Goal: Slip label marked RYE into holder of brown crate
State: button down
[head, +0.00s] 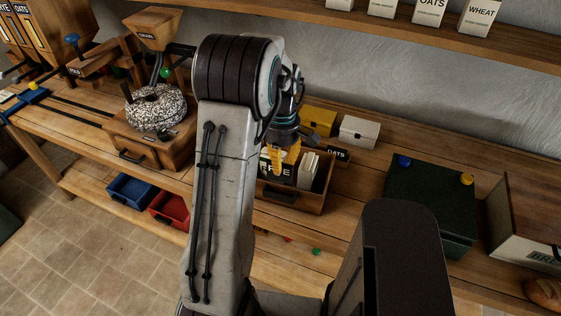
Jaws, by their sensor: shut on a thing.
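My gripper (284,166), with yellow fingers, is at the middle of the head view, just right of my arm link. It is shut on a dark label (268,169) with large white letters, partly covered by the fingers; an R and an E show. The label is over the left part of an open brown wooden box (318,199) on the bench. Pale cards (308,169) stand in the box. A dark fitting (281,195) is on its front. I cannot tell whether this box is the brown crate, or whether the label touches it. My arm hides the box's left side.
A yellow box (319,121) and a white box (358,132) stand behind, near a black OATS label (337,154). A dark green box (430,195) with blue and yellow knobs stands right. A stone mill (155,108) is left. Blue (131,191) and red bins (169,208) sit lower.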

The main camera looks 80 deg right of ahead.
aim_at(281, 178)
jog(key=shift+f+b, duration=2.45)
jog(key=shift+f, duration=0.8)
jog(key=c, duration=1.1)
grip_release()
jog(key=shift+r, duration=0.1)
jog(key=r, duration=1.1)
jog(key=shift+d+r, duration=0.4)
